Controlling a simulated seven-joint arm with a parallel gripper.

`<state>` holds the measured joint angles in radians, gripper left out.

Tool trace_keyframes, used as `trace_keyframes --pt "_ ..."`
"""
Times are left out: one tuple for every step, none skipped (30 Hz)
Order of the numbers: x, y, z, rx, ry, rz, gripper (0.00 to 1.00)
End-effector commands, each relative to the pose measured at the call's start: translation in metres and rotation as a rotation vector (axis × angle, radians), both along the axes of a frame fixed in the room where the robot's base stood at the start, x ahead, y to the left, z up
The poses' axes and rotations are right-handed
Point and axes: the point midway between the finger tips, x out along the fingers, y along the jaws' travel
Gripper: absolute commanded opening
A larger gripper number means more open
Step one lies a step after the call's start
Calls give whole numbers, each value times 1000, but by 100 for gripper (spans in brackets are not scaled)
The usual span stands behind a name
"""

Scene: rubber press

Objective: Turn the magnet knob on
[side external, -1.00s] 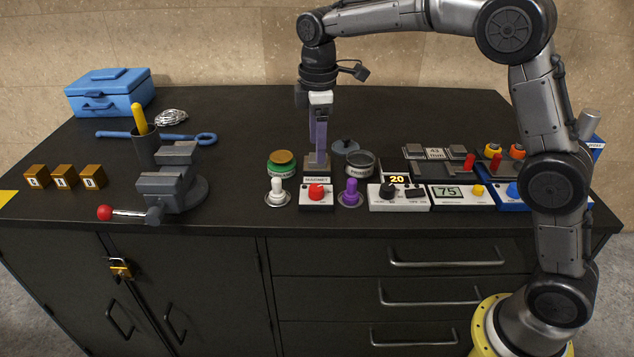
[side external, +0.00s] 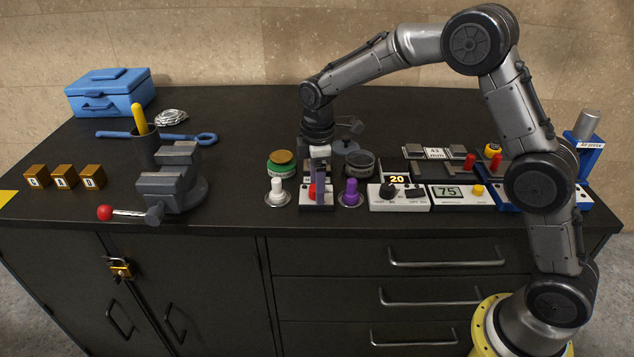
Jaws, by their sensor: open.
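The magnet knob (side external: 312,191) is red and sits on a small white box (side external: 305,207) near the table's front edge. My gripper (side external: 318,198) points down over this box. The box's label is hidden behind my gripper.
A white knob (side external: 277,193) stands close on the left and a purple knob (side external: 350,194) close on the right. Tins (side external: 281,162) stand behind. A vise (side external: 172,185) is at left.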

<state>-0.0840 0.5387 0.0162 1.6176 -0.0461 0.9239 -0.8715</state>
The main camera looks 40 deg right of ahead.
Motion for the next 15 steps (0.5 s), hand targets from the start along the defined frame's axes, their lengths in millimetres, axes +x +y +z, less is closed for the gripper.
trace_keyframes --pt "0 0 0 0 0 0 73" --pt "0 0 0 0 0 0 67" --pt "0 0 0 0 0 0 60" --pt "0 0 0 0 0 0 55" --pt "0 0 0 0 0 0 49" --pt "0 0 0 0 0 0 42" --pt "0 0 0 0 0 0 37" --pt "0 0 0 0 0 0 31" --pt "0 0 0 0 0 0 24" --pt "0 0 1 0 0 0 19" --pt "0 0 1 0 0 0 13" --pt "0 0 1 0 0 0 6" --pt "0 0 1 0 0 0 1" --pt "0 0 1 0 0 0 0" --pt "0 0 1 0 0 0 0"
